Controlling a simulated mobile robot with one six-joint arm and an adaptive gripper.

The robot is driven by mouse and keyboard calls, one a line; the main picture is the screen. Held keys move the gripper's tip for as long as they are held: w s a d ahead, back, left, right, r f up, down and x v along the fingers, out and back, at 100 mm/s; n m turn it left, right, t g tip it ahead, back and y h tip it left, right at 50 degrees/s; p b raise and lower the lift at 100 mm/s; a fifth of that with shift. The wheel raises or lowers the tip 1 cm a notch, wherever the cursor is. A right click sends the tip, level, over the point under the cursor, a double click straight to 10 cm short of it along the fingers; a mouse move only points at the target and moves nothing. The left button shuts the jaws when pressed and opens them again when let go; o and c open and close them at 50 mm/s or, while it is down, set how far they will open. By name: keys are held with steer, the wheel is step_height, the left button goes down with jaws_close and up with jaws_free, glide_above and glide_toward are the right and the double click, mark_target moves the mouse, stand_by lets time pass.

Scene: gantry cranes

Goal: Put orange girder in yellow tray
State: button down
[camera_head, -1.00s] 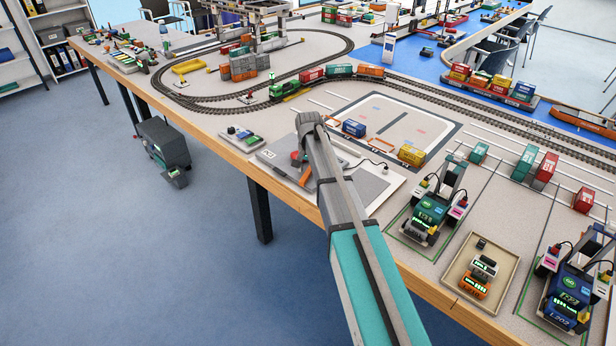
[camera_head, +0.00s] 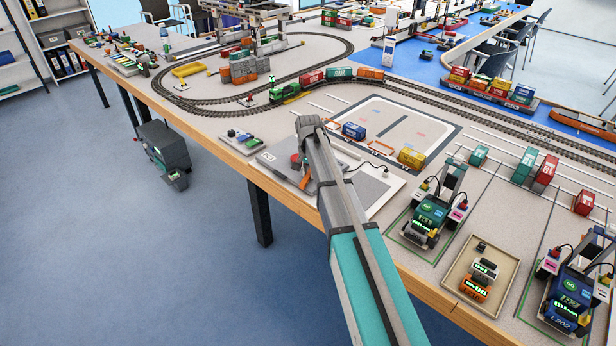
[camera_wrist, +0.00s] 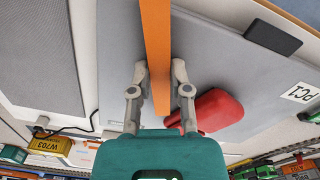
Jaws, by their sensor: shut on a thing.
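The orange girder (camera_wrist: 155,50) is a long flat bar that runs between my fingertips in the wrist view. My gripper (camera_wrist: 160,78) is shut on it, with a finger on each side. In the head view a short piece of the girder (camera_head: 306,183) shows beside my arm, over the grey pad at the table's near edge; my arm hides most of the gripper. I cannot tell whether the girder touches the pad. The yellow tray (camera_head: 190,68) stands farther back and left, inside the train track loop, and looks empty.
A red rounded thing (camera_wrist: 213,110) is close beside my right finger in the wrist view. Stacked containers (camera_head: 245,67) stand right of the yellow tray. A green locomotive (camera_head: 284,90) with wagons is on the track. A beige tray (camera_head: 505,287) holds small devices at front right.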

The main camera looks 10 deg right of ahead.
mark_target(309, 174)
steer(key=shift+r, duration=0.2)
step_height(309, 174, up, 3)
steer(key=p, duration=0.3)
steer(key=s+d+r+p, duration=0.4)
steer(key=s+r+p, duration=0.5)
steer(key=s, duration=0.4)
steer(key=shift+s+r+p, duration=0.2)
steer(key=shift+r+p, duration=0.1)
steer(key=shift+p, duration=0.2)
steer(key=shift+w+d, duration=0.1)
stand_by(0.5)
